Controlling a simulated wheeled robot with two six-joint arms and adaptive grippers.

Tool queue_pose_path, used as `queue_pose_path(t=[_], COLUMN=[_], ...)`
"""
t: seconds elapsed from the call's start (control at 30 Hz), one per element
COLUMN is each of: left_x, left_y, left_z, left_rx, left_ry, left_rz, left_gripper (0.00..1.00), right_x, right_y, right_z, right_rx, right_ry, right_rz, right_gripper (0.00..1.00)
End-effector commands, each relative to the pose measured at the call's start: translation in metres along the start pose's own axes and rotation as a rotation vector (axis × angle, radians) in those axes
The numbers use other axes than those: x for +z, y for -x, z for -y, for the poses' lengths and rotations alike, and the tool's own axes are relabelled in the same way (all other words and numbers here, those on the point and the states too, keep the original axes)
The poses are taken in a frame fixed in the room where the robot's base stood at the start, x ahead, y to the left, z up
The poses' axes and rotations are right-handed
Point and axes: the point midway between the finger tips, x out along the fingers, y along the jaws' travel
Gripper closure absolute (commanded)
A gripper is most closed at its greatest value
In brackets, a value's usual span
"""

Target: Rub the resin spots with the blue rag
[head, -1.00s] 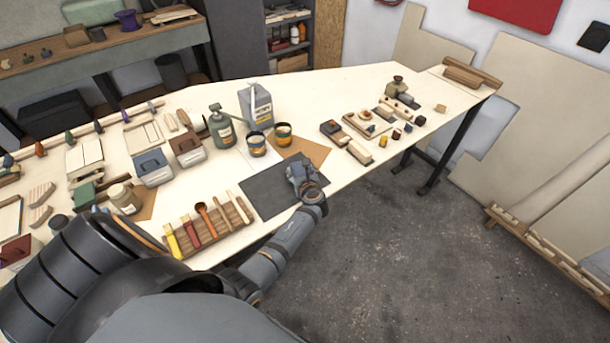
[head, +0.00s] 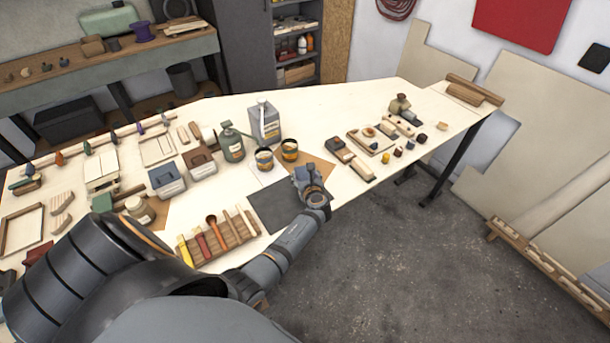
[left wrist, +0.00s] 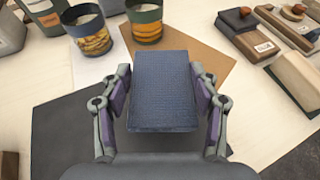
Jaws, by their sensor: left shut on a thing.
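The blue rag (left wrist: 163,92) is a flat, folded, block-like pad in the left wrist view. My left gripper (left wrist: 163,100) is shut on it, with one finger along each side. In the head view my left gripper (head: 309,180) is over the right part of the dark grey mat (head: 268,207), near the front edge of the table. The mat also shows in the left wrist view (left wrist: 58,125). I cannot make out any resin spots; the rag and gripper cover part of the mat and brown sheet. My right gripper is not in view.
Two open cans (head: 264,159) (head: 289,150) stand just behind the mat, beside a brown sheet (head: 318,165). A grey jug (head: 265,122) and a green bottle (head: 231,143) stand farther back. A brush rack (head: 222,238) lies left of the mat. Blocks lie to the right.

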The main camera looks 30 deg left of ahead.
Motion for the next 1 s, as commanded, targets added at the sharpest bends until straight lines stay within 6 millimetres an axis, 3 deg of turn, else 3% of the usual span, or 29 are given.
queue_pose_path(t=[0.3,0.5,1.0], left_x=[0.002,0.02,0.028], left_y=[0.001,0.009,0.012], left_z=[0.0,0.0,0.0], left_rx=[0.0,0.0,0.0], left_ry=[0.0,0.001,0.0], left_rz=[-0.001,0.0,-0.001], left_gripper=[0.64,0.64,0.64], right_x=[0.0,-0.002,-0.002], right_y=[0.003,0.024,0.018], right_z=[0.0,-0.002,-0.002], right_rx=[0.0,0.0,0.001], right_ry=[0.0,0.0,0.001], right_rz=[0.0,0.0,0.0], right_gripper=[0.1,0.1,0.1])
